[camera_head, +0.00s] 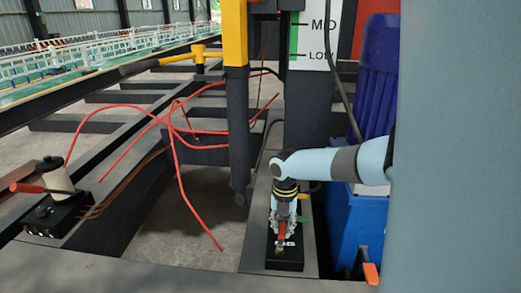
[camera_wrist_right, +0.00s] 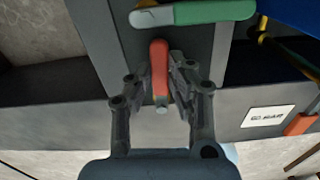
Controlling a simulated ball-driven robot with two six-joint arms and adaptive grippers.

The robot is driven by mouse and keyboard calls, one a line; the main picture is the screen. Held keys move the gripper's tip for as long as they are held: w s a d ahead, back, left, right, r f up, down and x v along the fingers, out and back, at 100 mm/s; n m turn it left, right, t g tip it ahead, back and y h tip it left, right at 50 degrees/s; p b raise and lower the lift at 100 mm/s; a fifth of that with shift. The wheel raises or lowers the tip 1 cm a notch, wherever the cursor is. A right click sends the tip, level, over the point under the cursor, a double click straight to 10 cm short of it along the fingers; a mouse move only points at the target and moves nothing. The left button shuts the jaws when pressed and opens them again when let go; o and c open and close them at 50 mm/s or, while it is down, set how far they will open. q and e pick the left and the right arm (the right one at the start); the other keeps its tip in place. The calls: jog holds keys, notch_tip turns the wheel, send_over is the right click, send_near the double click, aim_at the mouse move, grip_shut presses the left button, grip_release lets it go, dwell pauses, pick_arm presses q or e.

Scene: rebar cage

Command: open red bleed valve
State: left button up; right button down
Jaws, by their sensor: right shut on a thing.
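The red bleed valve handle (camera_head: 281,231) is a short red lever above a black block (camera_head: 287,262) with a partly hidden white label. It also shows in the right wrist view as a red lever (camera_wrist_right: 159,68) pointing up the picture. My right gripper (camera_head: 284,218) reaches down onto it from above. In the right wrist view my right gripper (camera_wrist_right: 160,85) has its two fingers closed on either side of the lever, holding it. The valve's body is mostly hidden beneath the fingers. My left gripper is in neither view.
A green-handled lever (camera_wrist_right: 208,13) lies just beyond the red one. A blue tank (camera_head: 356,225) and an orange handle (camera_head: 371,273) stand to the right. A dark post (camera_head: 238,135) and loose red wires (camera_head: 185,190) are left. A white cylinder (camera_head: 55,174) sits far left.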

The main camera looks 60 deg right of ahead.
jog(key=shift+w+a+n, duration=0.15)
jog(key=shift+w+n, duration=0.1)
jog(key=shift+n, duration=0.25)
jog(key=c, duration=1.2)
grip_release()
jog(key=shift+c, duration=0.2)
notch_tip(320, 180, up, 12)
